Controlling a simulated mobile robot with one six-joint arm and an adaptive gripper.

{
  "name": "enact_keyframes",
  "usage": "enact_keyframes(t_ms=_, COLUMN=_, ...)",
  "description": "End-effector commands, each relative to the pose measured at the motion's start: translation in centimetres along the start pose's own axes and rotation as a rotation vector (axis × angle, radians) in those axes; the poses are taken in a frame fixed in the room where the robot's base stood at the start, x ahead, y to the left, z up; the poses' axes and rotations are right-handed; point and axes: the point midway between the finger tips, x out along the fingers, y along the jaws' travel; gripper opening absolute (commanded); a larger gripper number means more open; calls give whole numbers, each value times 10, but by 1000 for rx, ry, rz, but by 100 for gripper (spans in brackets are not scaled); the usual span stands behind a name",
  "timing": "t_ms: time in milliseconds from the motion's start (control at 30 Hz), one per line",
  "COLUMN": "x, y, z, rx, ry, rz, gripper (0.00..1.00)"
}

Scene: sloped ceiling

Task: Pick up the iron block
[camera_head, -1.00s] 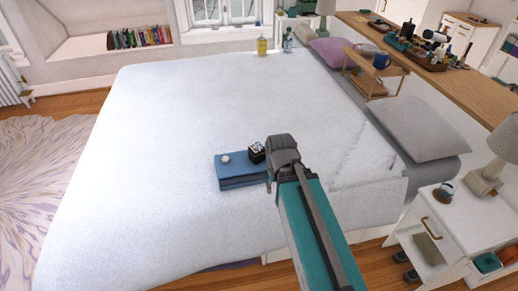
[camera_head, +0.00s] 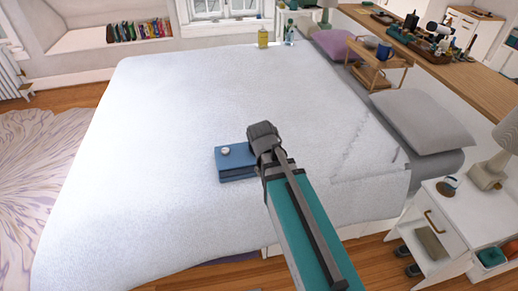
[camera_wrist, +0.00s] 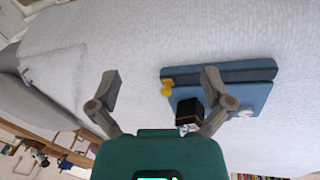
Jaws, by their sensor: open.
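The iron block looks to be the small dark cube (camera_wrist: 189,110) on the blue book-like stack (camera_wrist: 260,92) in the wrist view. It sits beside the inner side of one finger, apart from the other finger, and its lower end is partly covered by my gripper. My gripper (camera_wrist: 161,84) is open with nothing held between its fingers. In the head view my gripper (camera_head: 263,135) is over the right end of the blue stack (camera_head: 235,172) on the bed and hides the dark cube.
A small white round item (camera_head: 225,150) lies on the blue stack, and a small yellow item (camera_wrist: 167,87) is at its edge. The white bed (camera_head: 170,120) is mostly clear.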

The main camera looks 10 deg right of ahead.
Motion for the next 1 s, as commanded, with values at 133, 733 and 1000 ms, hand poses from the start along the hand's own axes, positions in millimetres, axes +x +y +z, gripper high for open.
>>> enact_keyframes(t_ms=133, x=22, y=-19, z=-39, rx=153, ry=76, rz=142, gripper=100)
enact_keyframes(t_ms=733, x=15, y=-128, z=-162, rx=800, ry=757, rz=443, gripper=100)
enact_keyframes(t_ms=1000, x=1, y=-154, z=-176, rx=908, ry=928, rz=423, gripper=100)
